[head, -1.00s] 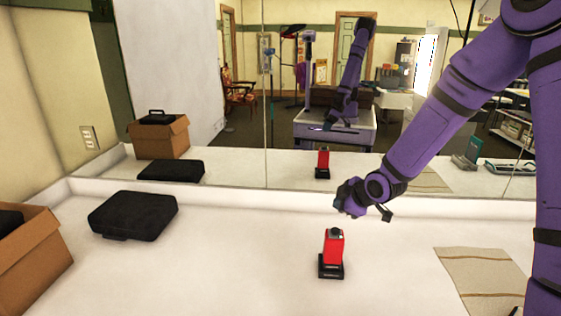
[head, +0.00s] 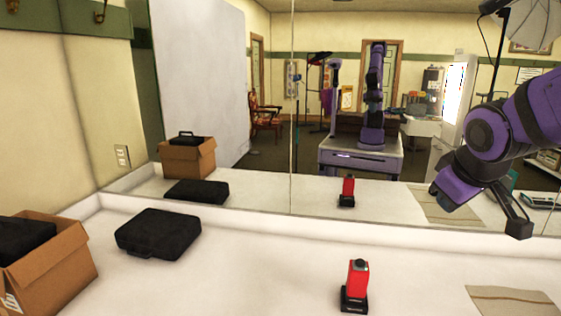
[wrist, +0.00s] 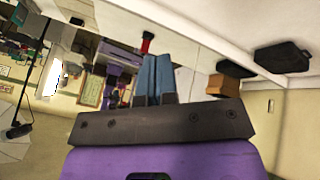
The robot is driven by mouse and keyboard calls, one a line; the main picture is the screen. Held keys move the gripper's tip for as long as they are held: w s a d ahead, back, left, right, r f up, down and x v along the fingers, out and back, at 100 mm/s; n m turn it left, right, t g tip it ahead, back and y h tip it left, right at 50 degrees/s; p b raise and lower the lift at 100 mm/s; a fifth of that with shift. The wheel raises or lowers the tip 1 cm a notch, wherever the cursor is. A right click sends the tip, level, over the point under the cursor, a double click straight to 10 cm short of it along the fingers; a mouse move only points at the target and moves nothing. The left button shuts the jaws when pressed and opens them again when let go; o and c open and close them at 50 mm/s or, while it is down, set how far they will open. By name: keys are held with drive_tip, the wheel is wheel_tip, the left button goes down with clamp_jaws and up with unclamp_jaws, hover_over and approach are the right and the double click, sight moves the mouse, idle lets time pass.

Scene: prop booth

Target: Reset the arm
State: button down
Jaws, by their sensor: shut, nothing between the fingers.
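My purple arm reaches in from the right in the head view, folded above the right part of the counter, with its wrist near the mirror. My gripper (wrist: 154,58) shows in the wrist view, its two blue-grey fingers side by side and shut, with nothing between them. In the head view the fingertips are hidden behind the wrist. A red device on a black base (head: 357,286) stands upright on the white counter (head: 240,265), to the left of and below my wrist, apart from it.
A black case (head: 158,234) lies on the counter at left. A cardboard box (head: 62,265) holding another black case (head: 24,240) is at the far left. A beige cloth (head: 512,302) lies at right. A large mirror (head: 270,165) stands behind the counter.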

drive_tip(key=s+r+m, duration=0.2)
drive_tip(key=s, duration=0.5)
drive_tip(key=s+r+m+g+y, duration=0.1)
drive_tip(key=s+r+m, duration=0.1)
drive_tip(key=s, duration=0.6)
drive_tip(key=shift+r+m, duration=0.15)
drive_tip(key=shift+m, duration=0.35)
